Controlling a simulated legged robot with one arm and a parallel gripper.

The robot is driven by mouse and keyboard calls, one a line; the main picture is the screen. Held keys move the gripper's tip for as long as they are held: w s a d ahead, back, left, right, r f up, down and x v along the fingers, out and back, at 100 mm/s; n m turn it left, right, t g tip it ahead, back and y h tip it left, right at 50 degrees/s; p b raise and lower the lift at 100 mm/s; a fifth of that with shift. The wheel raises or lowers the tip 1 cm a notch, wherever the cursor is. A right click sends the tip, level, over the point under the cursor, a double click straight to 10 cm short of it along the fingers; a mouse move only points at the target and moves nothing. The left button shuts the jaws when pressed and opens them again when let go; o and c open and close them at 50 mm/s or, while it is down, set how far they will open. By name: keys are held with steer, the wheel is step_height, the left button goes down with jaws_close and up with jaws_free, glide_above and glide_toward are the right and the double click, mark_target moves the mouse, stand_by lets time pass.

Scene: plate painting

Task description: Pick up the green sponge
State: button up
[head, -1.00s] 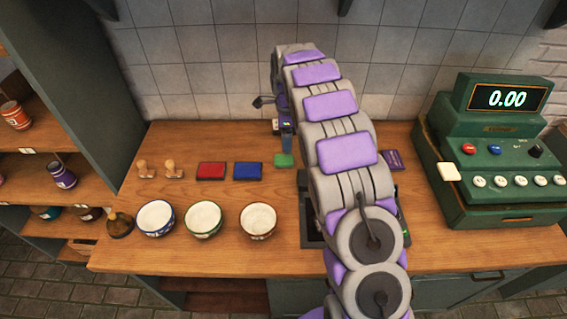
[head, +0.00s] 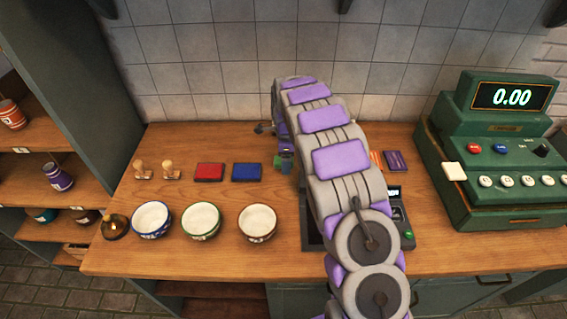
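The green sponge (head: 277,161) lies on the wooden counter, to the right of a red pad and a blue pad. It is now partly covered, with only a small green part showing beside my gripper. My gripper (head: 286,166) is at the end of my grey and purple arm, low over the counter and right at the sponge. It overlaps the sponge in the picture. The fingertips are small and partly hidden, so I cannot tell whether they are open or touch the sponge.
A red pad (head: 209,172) and a blue pad (head: 247,172) lie left of the sponge. Two wooden stamps (head: 168,170) stand further left. Three bowls (head: 202,221) stand in front. A green cash register (head: 500,180) is at the right. The tiled wall is behind.

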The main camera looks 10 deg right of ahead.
steer(key=shift+c, duration=0.5)
steer(key=c, duration=1.1)
steer(key=shift+r+p, duration=0.7)
steer(key=shift+r, duration=1.1)
steer(key=shift+s+r, duration=0.15)
steer(key=shift+s, duration=0.7)
steer(key=s+p, duration=0.1)
steer(key=s, duration=0.3)
steer(key=s+p, duration=0.1)
steer(key=s, duration=0.4)
steer(key=s+r, duration=0.1)
steer(key=s, duration=0.4)
steer(key=shift+s+r+p, duration=0.1)
steer(key=shift+s+p, duration=0.05)
steer(key=shift+p, duration=0.25)
